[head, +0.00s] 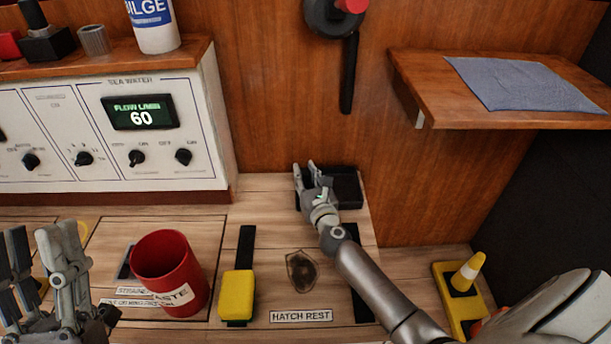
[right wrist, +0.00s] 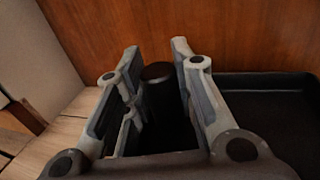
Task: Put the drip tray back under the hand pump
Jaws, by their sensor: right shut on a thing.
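The hand pump (head: 331,17) is a dark round body with a red knob on the back wall, and a black lever (head: 348,75) hangs down from it. The black drip tray (head: 347,186) lies at the back of the wooden counter by the wall, below the pump in the picture. Its flat inside shows at the right of the right wrist view (right wrist: 268,105). My right gripper (head: 306,170) is at the tray's left end, its fingers around a dark rounded grip (right wrist: 158,72) beside the tray. Where grip and tray join is hidden. My left gripper (head: 42,245) is empty, fingers apart.
A red waste cup (head: 170,272), a yellow-and-black tool (head: 237,292) and a dark patch (head: 301,270) are on the counter. The white control panel (head: 110,130) stands left. A shelf with a blue cloth (head: 528,84) juts out right. A yellow object (head: 462,290) is lower right.

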